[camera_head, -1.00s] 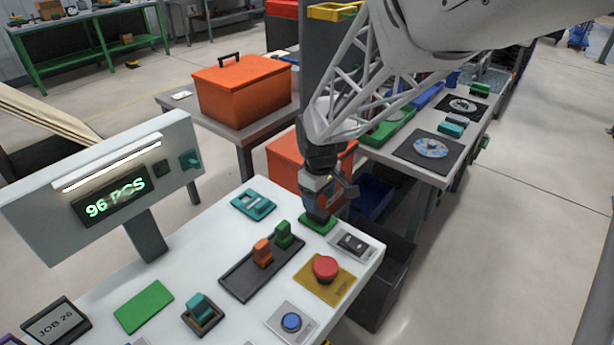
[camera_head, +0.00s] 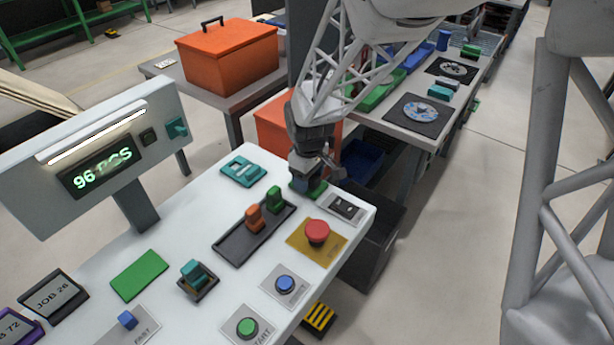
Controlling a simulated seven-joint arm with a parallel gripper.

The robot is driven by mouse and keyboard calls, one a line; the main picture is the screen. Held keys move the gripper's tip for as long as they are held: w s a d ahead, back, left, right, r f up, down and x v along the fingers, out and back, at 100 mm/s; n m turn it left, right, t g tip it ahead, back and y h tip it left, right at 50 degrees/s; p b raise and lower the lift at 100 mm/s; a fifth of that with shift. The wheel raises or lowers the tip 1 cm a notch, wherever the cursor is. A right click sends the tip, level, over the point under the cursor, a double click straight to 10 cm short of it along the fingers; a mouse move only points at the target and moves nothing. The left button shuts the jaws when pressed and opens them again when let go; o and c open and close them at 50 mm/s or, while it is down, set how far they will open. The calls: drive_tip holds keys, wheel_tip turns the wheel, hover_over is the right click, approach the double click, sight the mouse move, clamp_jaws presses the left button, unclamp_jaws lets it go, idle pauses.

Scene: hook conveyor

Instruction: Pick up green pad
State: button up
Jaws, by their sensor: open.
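A flat green pad (camera_head: 139,275) lies on the left part of the white control table, with nothing on it. Another flat green piece (camera_head: 318,191) lies near the table's far right corner. My gripper (camera_head: 308,190) points down right at this second green piece and hides much of it. My gripper is open; I cannot tell whether its fingers touch the piece or stand around it.
Near my gripper are a teal holder (camera_head: 243,171), a black rocker switch plate (camera_head: 344,207), a dark slotted track with orange and green knobs (camera_head: 240,243) and a red button (camera_head: 317,232). A display panel (camera_head: 100,165) stands at the left.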

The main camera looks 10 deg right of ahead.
idle(0.3)
drive_tip(key=c, duration=1)
drive_tip(key=shift+r, duration=0.1)
drive_tip(key=shift+r, duration=4.95)
